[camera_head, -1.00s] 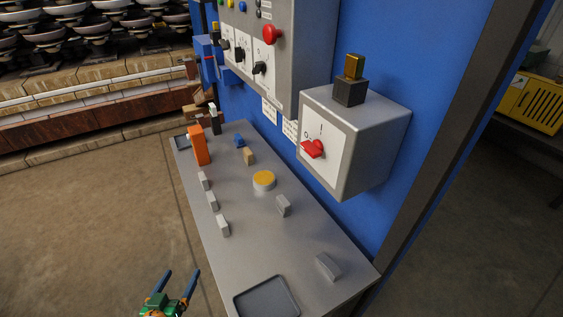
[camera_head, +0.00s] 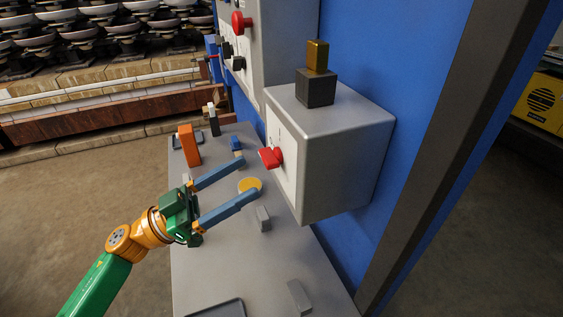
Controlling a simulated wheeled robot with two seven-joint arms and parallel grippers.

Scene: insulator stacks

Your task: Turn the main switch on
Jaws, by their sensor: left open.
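The main switch is a red rotary handle (camera_head: 270,158) on the white plate of a grey box (camera_head: 338,150) fixed to the blue wall. My left gripper (camera_head: 250,178) is open and empty, its two blue fingers pointing right toward the box. The fingertips are just left of and a little below the red handle in the picture, and apart from it. The plate's markings are too small to read now. My right gripper is not in view.
A grey bench (camera_head: 210,265) carries a yellow round button (camera_head: 250,185), an orange block (camera_head: 189,146) and several small grey blocks. A dark block with a brass-coloured block (camera_head: 317,56) sits on the box. A control panel with a red knob (camera_head: 240,22) is behind.

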